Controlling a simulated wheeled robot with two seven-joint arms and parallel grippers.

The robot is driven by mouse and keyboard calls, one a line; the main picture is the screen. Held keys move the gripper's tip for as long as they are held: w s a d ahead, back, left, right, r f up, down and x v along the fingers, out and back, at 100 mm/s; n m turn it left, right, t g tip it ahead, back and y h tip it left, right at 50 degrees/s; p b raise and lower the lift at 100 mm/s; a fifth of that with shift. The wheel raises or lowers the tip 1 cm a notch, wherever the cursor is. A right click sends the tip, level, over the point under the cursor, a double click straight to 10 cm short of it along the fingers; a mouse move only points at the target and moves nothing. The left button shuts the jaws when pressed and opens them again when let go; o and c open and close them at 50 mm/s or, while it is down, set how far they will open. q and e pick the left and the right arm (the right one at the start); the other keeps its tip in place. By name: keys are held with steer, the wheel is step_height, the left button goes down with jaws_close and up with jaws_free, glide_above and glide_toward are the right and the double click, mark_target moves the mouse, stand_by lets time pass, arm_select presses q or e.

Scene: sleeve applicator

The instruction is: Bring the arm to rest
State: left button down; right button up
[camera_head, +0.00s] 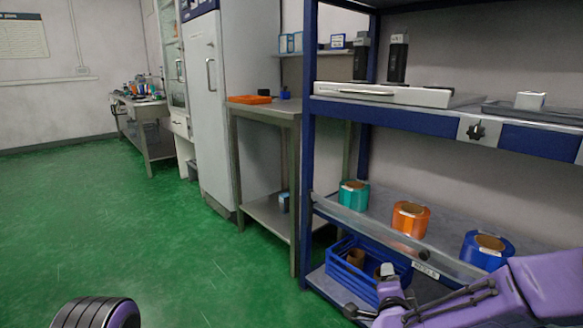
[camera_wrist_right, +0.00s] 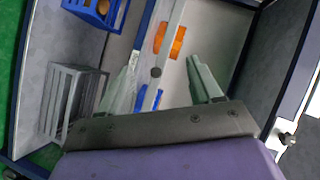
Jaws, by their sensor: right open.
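My right arm (camera_head: 525,290), purple, reaches in from the lower right in the head view. Its gripper (camera_head: 370,291) is in front of the lower shelves, near the blue crate. In the right wrist view the two pale grey-green fingers of this gripper (camera_wrist_right: 164,58) are spread apart with nothing held between them. Beyond the fingers are an orange roll (camera_wrist_right: 163,40) and a partly hidden blue roll (camera_wrist_right: 149,98). A dark rounded part of my left arm (camera_head: 92,313) shows at the bottom left of the head view. The left gripper is out of frame.
The blue-framed rack (camera_head: 306,150) holds a teal roll (camera_head: 353,194), an orange roll (camera_head: 410,219) and a blue roll (camera_head: 487,250) on its middle shelf. A blue crate (camera_head: 352,280) is below. A grey crate (camera_wrist_right: 72,100) shows in the wrist view. Green floor (camera_head: 130,230) is clear at left.

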steer(key=s+f+n+g+y, duration=0.1)
steer(key=s+f+n+g, duration=0.15)
steer(key=s+f, duration=0.35)
steer(key=s+f+n+g, duration=0.1)
steer(key=s+f+n, duration=0.2)
steer(key=f, duration=0.5)
steer(key=s+d+f+n+g, duration=0.2)
steer(key=s+f, duration=0.3)
steer(key=s, duration=0.4)
steer(key=s+d+f+n+g, duration=0.1)
steer(key=s+d+f+g, duration=0.15)
steer(key=s+f, duration=0.45)
steer(key=s+d+f+n+g, duration=0.2)
steer(key=s+f+g, duration=0.15)
steer(key=s, duration=0.85)
step_height(320, 180, up, 27)
steer(key=p, duration=2.7)
steer(key=shift+s+a, duration=0.15)
steer(key=shift+s, duration=0.3)
steer(key=shift+f+t, duration=0.1)
steer(key=shift+t, duration=0.15)
